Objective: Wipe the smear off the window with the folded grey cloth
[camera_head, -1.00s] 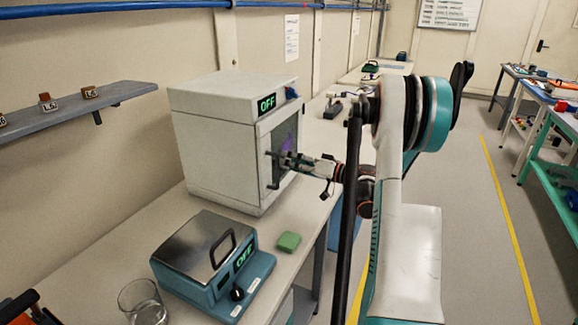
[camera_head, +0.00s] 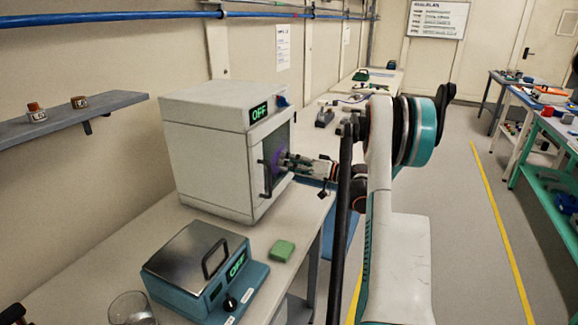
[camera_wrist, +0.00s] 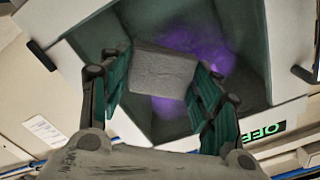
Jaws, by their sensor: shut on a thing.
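My gripper (camera_wrist: 160,78) is shut on the folded grey cloth (camera_wrist: 163,72), which sits between its teal fingers in the wrist view. A purple smear (camera_wrist: 205,48) shows on the dark window (camera_wrist: 235,20) behind the cloth, both above it and below it. The window is in the front of a white cabinet (camera_head: 205,150) marked OFF. In the head view my gripper (camera_head: 287,161) is at this window, and the cloth cannot be made out there. The cloth is at or very near the glass; I cannot tell whether it touches.
A dark door handle (camera_head: 266,180) stands out from the cabinet front, beside my gripper. A shelf (camera_head: 60,125) is on the wall at left.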

